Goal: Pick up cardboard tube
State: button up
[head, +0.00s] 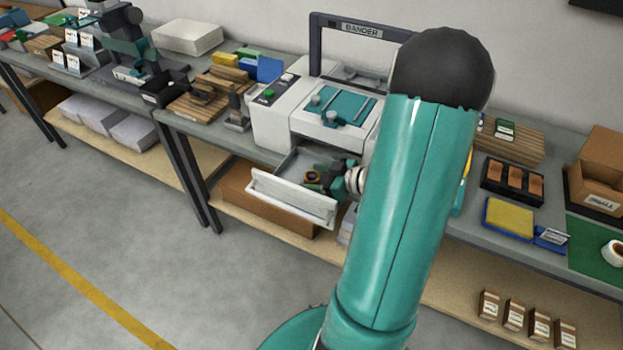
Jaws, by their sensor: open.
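My gripper (329,180) is over the drawer, just right of the tube, and is open. The fingers are small and dark here, and I cannot tell whether they touch the tube. My teal arm hides the right side of the machine and part of the bench.
The white bander (330,118) stands on the grey bench behind the drawer. To the right are a dark tray of brown blocks (512,182), a yellow pad (509,218), a white roll (615,252) on a green mat and an open cardboard box (600,172). Floor at left is clear.

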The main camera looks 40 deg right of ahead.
jog(key=shift+x, duration=0.85)
jog(key=c, duration=1)
jog(key=shift+r, duration=0.2)
